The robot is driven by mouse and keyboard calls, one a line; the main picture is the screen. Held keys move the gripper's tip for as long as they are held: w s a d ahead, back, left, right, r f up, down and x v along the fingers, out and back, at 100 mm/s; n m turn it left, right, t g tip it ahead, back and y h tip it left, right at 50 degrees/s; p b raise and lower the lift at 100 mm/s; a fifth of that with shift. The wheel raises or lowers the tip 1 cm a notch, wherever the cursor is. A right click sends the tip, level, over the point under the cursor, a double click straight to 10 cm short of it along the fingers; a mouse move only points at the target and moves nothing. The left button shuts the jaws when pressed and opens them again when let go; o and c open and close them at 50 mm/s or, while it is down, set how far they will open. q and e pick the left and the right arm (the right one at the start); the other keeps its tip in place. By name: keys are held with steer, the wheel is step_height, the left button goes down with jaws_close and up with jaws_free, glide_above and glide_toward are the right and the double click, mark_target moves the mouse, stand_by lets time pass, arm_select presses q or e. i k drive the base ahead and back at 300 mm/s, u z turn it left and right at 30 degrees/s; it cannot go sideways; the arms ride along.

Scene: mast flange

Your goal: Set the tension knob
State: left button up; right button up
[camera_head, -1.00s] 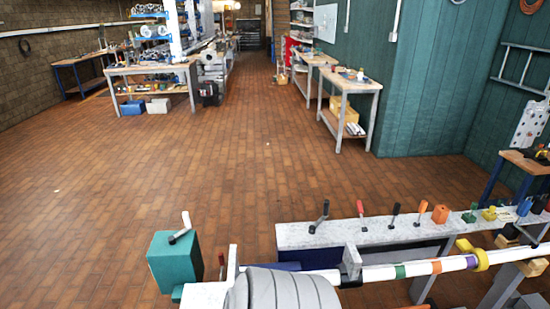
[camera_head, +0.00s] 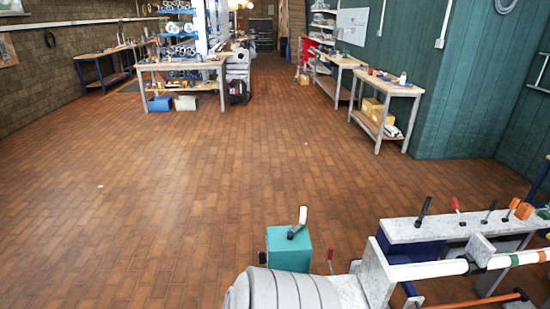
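No part in view is clearly marked as the tension knob. A teal box (camera_head: 288,250) at the near end of the machine bench has a small crank lever (camera_head: 297,223) on top, with a dark hub and a pale grip tilted up to the right. The box's lower part is hidden by a grey ribbed form at the bottom of the picture. A small red-handled lever (camera_head: 330,256) stands just right of the box. Neither of my grippers is in view.
A grey rail (camera_head: 400,229) with upright black and red handles runs right. A white tube (camera_head: 430,269) with coloured bands lies in front of it, passing a grey bracket (camera_head: 482,250). An orange bar (camera_head: 478,302) is at bottom right. The brick floor (camera_head: 170,200) is clear left and behind.

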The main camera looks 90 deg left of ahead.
mark_target(262, 256)
steer(key=k, duration=0.75)
steer(key=u, duration=2.55)
steer(key=i, duration=0.5)
steer(key=z, duration=0.05)
steer(key=k, duration=1.25)
steer(key=u, duration=0.55)
steer(key=i, duration=0.7)
steer(key=u, duration=0.4)
steer(key=i, duration=1.1)
steer(key=z, duration=1.05)
steer(key=i, duration=0.7)
steer(key=z, duration=0.8)
